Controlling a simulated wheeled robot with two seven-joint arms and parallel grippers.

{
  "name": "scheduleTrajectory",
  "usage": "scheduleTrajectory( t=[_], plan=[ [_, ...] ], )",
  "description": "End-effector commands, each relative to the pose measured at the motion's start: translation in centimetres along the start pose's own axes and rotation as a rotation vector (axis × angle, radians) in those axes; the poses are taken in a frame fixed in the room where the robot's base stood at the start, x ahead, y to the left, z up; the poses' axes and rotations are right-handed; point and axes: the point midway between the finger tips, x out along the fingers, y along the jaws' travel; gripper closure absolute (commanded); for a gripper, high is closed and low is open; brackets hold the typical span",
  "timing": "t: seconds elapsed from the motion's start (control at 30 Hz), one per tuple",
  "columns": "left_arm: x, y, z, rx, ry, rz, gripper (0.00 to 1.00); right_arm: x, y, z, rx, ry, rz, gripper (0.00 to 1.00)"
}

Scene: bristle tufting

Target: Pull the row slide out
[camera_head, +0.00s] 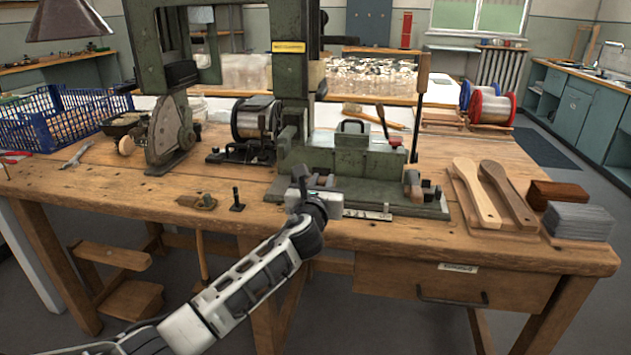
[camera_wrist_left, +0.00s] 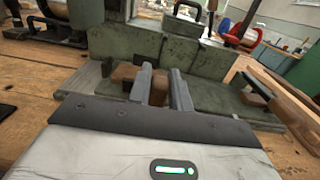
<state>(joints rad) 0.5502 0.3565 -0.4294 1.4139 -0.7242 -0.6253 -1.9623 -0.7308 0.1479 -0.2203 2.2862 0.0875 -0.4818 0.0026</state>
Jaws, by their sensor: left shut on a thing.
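The green tufting machine (camera_head: 352,160) stands at the middle of the workbench, its low base reaching to the bench's front edge. My left gripper (camera_head: 303,185) is at the front left of this base; its fingers are hard to make out there. In the left wrist view the two grey fingers (camera_wrist_left: 162,88) are close together with a brown wooden piece (camera_wrist_left: 157,90) between them, which appears to be the row slide's handle. The slide's body is mostly hidden by the gripper and cannot be told from the base. My right gripper is not in view.
A wooden knob (camera_head: 412,185) and an upright lever stand on the base's right. Brush bodies (camera_head: 476,193) and blocks (camera_head: 578,220) lie further right. A small black post (camera_head: 237,200) stands left of the gripper. The space before the bench is free, above the drawer (camera_head: 455,285).

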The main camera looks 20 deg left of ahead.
Motion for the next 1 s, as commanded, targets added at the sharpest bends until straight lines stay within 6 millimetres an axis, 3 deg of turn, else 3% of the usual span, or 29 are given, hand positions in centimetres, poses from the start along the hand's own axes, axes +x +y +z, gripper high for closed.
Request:
scheduleTrajectory(
  t=[0.07, 0.1, 0.17, 0.57, 0.67, 1.0],
  plan=[
    [-0.1, -0.6, -0.1, -0.002, 0.0, -0.014, 1.0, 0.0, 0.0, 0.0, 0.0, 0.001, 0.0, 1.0],
    [-0.2, -0.6, -0.1, -0.002, 0.0, -0.014, 0.69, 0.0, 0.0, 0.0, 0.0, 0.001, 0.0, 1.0],
    [-0.1, -0.5, -0.1, -0.002, 0.0, -0.013, 0.58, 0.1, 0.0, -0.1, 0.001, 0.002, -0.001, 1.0],
    [-1.0, -0.3, 0.0, 0.0, 0.0, -0.009, 0.58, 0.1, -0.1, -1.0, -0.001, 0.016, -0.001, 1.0],
    [-2.6, -0.2, 0.1, 0.0, 0.001, -0.01, 0.58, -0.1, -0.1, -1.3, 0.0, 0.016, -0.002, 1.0],
    [-10.8, -0.3, 0.0, -0.001, 0.002, -0.013, 0.58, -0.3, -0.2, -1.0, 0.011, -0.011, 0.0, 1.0]
  ],
)
